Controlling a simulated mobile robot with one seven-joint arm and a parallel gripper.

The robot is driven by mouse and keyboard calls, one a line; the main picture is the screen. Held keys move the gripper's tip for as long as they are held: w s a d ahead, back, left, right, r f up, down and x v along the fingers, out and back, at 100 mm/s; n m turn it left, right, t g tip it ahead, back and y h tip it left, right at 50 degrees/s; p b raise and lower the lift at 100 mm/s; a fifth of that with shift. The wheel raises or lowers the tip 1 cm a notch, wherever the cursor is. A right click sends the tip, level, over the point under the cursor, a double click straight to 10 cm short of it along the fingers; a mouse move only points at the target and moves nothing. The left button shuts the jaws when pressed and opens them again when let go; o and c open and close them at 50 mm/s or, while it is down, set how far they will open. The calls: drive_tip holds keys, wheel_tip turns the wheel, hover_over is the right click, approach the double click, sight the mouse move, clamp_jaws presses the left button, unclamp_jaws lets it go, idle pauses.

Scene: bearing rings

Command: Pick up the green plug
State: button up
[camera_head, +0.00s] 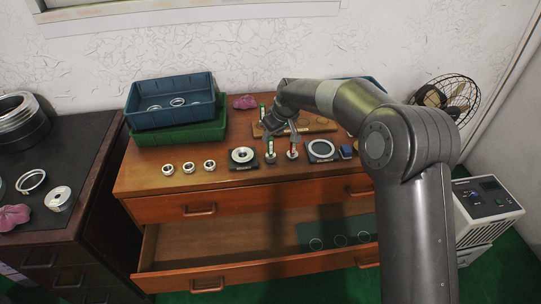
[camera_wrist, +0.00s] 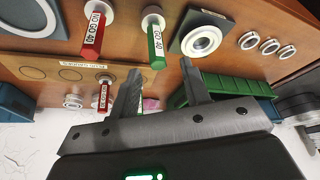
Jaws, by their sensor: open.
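The green plug (camera_wrist: 157,44) has a pale round end and a "GO 40" label in the wrist view. It stands upright on the dresser top and also shows in the head view (camera_head: 271,147). My gripper (camera_wrist: 163,67) is open and empty, its two fingers spread toward the green plug, which appears just beyond the gap between the tips and apart from them. In the head view my gripper (camera_head: 282,128) is above and behind the plug, partly hidden by my arm. A red plug (camera_wrist: 93,32), labelled "NO GO 40", stands beside it.
A wooden board (camera_head: 318,126) behind holds more gauges, including another red plug (camera_wrist: 103,96). A dark block with a ring (camera_head: 243,157) and a ring gauge (camera_head: 321,150) flank the plugs. Blue (camera_head: 172,101) and green (camera_head: 178,133) bins stand left. A lower drawer (camera_head: 220,248) is open.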

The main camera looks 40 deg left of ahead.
sight(269, 143)
drive_tip(key=x, duration=0.7)
drive_tip(key=shift+w+d, duration=0.1)
drive_tip(key=shift+c, duration=0.3)
clamp_jaws()
